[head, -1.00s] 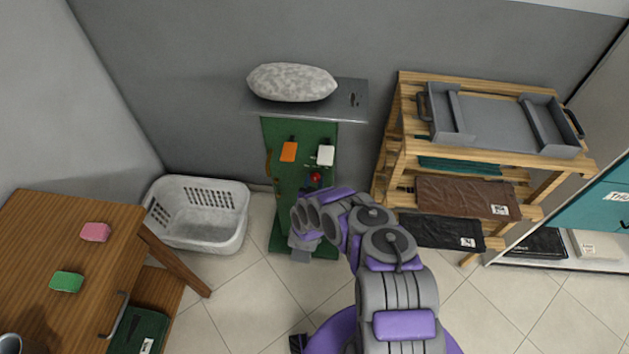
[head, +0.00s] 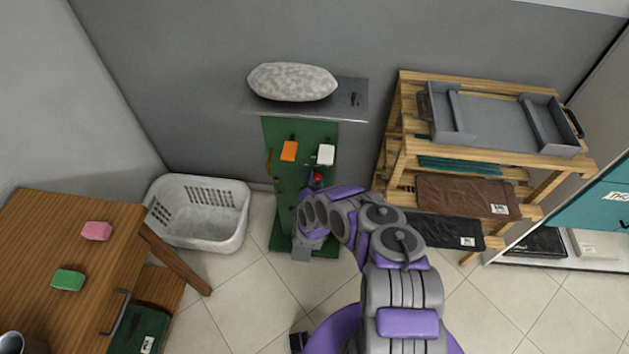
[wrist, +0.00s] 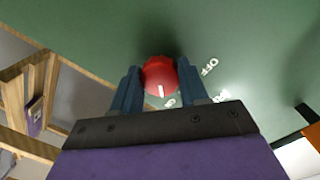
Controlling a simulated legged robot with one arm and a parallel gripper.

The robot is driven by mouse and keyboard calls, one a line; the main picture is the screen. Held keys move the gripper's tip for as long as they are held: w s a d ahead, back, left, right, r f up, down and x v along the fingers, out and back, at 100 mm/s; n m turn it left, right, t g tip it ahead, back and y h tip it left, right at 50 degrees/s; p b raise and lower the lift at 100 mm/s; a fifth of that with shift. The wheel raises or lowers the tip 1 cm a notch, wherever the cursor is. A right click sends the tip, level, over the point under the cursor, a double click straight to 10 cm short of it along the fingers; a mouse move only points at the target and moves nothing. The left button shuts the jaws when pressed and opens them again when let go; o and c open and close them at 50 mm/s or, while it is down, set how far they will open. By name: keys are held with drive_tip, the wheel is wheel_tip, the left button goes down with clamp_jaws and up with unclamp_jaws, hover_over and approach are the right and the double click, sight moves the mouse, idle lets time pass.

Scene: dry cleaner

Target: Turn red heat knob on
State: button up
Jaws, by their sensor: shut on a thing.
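The red heat knob (head: 318,177) sits on the front of the green panel (head: 310,205) below the grey pressing top. In the wrist view, the round red knob (wrist: 160,76) lies between the two blue fingers of my gripper (wrist: 158,84), which is shut on it. A white mark shows on the knob's face, pointing toward the gripper. White lettering on the panel beside it reads OFF (wrist: 209,66), with more lettering partly hidden. In the head view, my arm covers the lower right of the panel and most of my gripper.
An orange tag (head: 289,151) and a white tag (head: 326,154) hang above the knob. A wooden rack (head: 400,160) with a grey tray stands close on the right. A white laundry basket (head: 215,237) and a wooden table (head: 60,235) are on the left.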

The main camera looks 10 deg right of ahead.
drive_tip(key=shift+s+f, duration=0.1)
drive_tip(key=shift+f, duration=0.15)
idle(0.3)
drive_tip(key=o, duration=1)
drive_tip(key=shift+r, duration=0.1)
drive_tip(key=shift+o, duration=0.2)
drive_tip(key=p+v, duration=0.1)
drive_tip(key=v, duration=1.6)
drive_tip(key=shift+s, duration=0.1)
